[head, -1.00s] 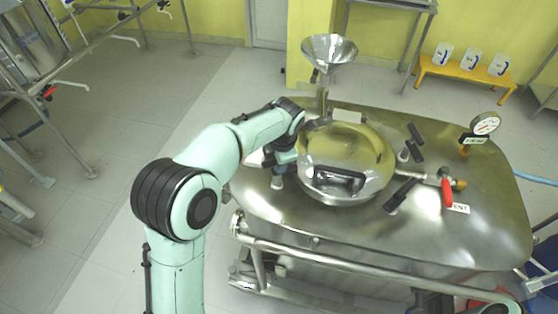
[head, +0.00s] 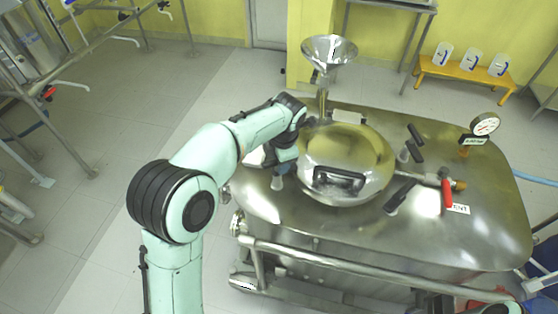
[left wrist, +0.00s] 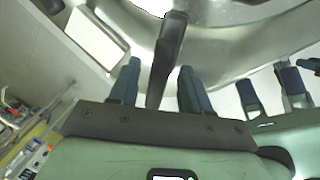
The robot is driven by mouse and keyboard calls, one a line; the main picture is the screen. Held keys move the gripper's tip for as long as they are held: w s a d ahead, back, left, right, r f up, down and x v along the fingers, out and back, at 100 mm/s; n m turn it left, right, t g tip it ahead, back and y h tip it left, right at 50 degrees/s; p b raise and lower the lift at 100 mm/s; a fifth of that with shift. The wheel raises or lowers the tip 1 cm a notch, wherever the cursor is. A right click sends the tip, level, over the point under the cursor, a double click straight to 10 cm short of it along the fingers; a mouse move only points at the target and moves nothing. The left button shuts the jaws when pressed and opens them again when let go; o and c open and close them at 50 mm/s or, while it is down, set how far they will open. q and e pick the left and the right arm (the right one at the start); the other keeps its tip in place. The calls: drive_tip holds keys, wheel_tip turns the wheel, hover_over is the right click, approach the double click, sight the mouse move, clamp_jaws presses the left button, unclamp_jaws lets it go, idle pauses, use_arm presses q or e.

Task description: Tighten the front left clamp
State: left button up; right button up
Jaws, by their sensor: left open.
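The round steel lid (head: 350,150) with a black handle (head: 338,182) sits on the reactor top. My left gripper (head: 283,160) is at the lid's left edge, pointing down, and largely hides the front left clamp from the head. In the left wrist view the dark clamp handle (left wrist: 169,55) stands between the two blue fingers of my left gripper (left wrist: 157,85). The fingers are open, with visible space on both sides of the handle.
Two more black-handled clamps, rear (head: 415,140) and front (head: 400,195), stand at the lid's right. A steel funnel (head: 329,52) rises behind the lid. A red-handled valve (head: 447,193) and a gauge (head: 485,124) are farther right. A rail (head: 340,258) runs along the front.

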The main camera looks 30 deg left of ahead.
use_arm(q)
wheel_tip(320, 180, up, 12)
drive_tip(key=s+d+p, duration=0.1)
drive_tip(key=shift+s+d+f, duration=0.2)
drive_tip(key=shift+s+d, duration=0.05)
drive_tip(key=shift+d, duration=0.15)
